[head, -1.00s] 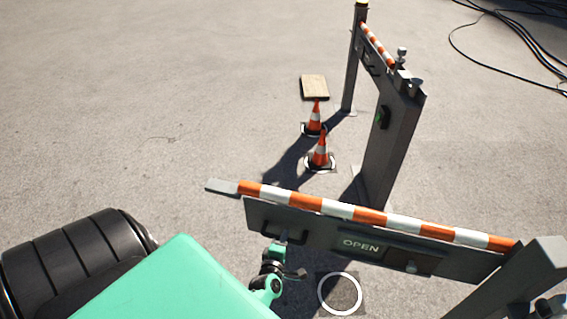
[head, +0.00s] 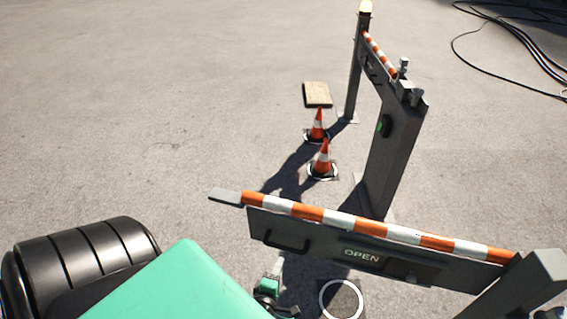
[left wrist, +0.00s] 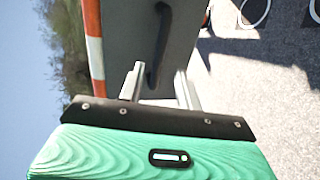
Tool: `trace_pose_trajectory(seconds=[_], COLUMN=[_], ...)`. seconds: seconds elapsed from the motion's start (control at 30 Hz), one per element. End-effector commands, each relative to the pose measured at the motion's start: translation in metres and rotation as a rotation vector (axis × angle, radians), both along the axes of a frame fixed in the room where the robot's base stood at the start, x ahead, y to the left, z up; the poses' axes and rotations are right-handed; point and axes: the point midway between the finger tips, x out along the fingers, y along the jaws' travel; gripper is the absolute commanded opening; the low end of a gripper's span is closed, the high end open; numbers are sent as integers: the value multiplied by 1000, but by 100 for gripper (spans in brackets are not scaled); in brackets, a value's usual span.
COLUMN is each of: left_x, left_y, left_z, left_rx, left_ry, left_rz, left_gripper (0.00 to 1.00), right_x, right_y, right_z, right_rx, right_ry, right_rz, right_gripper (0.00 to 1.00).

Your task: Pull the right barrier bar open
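The near barrier bar (head: 378,229) is orange and white, with a dark panel marked OPEN (head: 362,256) below it. It reaches left from a grey post at the right edge. A black handle (head: 287,243) is on the panel's left part and also shows in the left wrist view (left wrist: 161,45). My left gripper (head: 272,278) is below the handle and apart from it in the head view. In the left wrist view its two fingers (left wrist: 160,85) are spread, with the handle's lower end seen between them; nothing is gripped. My right gripper is out of view.
A second striped bar (head: 380,54) stands farther back between a grey post (head: 393,150) and a thin lamp post (head: 356,70). Two traffic cones (head: 323,160) and a wooden board (head: 317,94) are on the ground. Black cables (head: 500,75) lie far right. Left ground is open.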

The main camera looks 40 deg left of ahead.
Motion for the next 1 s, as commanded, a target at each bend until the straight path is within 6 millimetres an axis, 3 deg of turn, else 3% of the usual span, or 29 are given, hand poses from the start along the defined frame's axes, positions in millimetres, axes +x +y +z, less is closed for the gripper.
trace_pose_trajectory(seconds=[0.1,0.3,0.63,0.73,0.83,0.97,1.0], left_x=[-20,-37,-40,-40,-40,-45,-50], left_y=[-9,-17,-18,-19,-28,-56,-67], left_z=[6,9,9,7,-10,-63,-85], left_rx=[0,0,0,5,34,141,187], left_ry=[1,0,-1,6,56,211,277], left_rz=[-1,-1,-1,-7,-49,-196,-263], left_gripper=[34,34,34,17,0,0,0], right_x=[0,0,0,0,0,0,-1], right_y=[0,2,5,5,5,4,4], right_z=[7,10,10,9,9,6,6], right_rx=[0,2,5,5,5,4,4], right_ry=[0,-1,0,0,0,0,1], right_rz=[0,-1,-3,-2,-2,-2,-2], right_gripper=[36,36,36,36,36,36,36])
